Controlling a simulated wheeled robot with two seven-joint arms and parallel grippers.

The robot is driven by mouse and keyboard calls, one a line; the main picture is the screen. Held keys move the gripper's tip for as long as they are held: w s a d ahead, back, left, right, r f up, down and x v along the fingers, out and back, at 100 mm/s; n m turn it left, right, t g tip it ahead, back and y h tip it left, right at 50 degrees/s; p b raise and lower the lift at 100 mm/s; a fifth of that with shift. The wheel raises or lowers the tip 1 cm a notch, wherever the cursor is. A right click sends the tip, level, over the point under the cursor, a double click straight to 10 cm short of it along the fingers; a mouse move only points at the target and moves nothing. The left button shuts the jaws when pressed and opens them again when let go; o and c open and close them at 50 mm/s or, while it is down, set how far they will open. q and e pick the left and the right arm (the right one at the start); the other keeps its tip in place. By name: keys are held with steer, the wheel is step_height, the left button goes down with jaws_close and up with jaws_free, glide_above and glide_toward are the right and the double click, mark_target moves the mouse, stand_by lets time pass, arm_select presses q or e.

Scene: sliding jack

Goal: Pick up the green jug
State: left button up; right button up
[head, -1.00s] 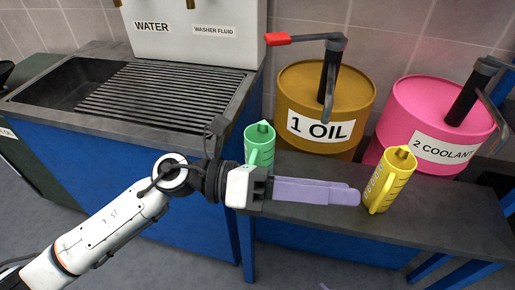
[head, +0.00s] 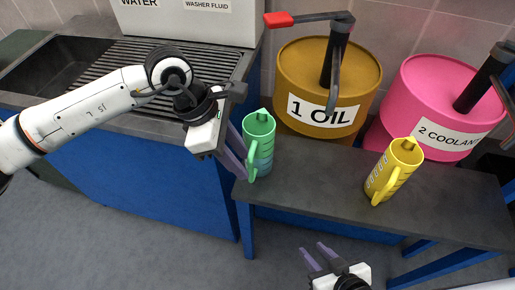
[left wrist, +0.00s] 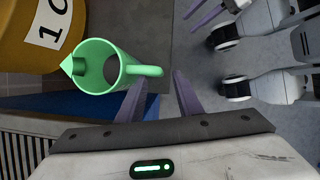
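The green jug (head: 259,140) stands upright on the dark bench, near its left end, in front of the oil drum. In the left wrist view the jug (left wrist: 93,55) is seen from above, with its handle (left wrist: 145,70) pointing toward my gripper. My left gripper (head: 242,163) is just left of the jug in the head view. In the left wrist view its purple fingers (left wrist: 158,78) are apart, with the handle's end close to the fingertips; contact cannot be told. My right gripper (head: 312,248) is low in front of the bench, fingers apart and empty.
A yellow jug (head: 393,172) stands further right on the bench (head: 320,178). A brown oil drum (head: 300,75) and a pink coolant drum (head: 425,88) stand behind. A sink unit with a drain grille (head: 130,70) is at left. The bench between the jugs is clear.

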mark_target(251, 181)
arm_select(q)
steer(key=x, duration=0.6)
steer(key=shift+d+f, duration=0.1)
jaws_close()
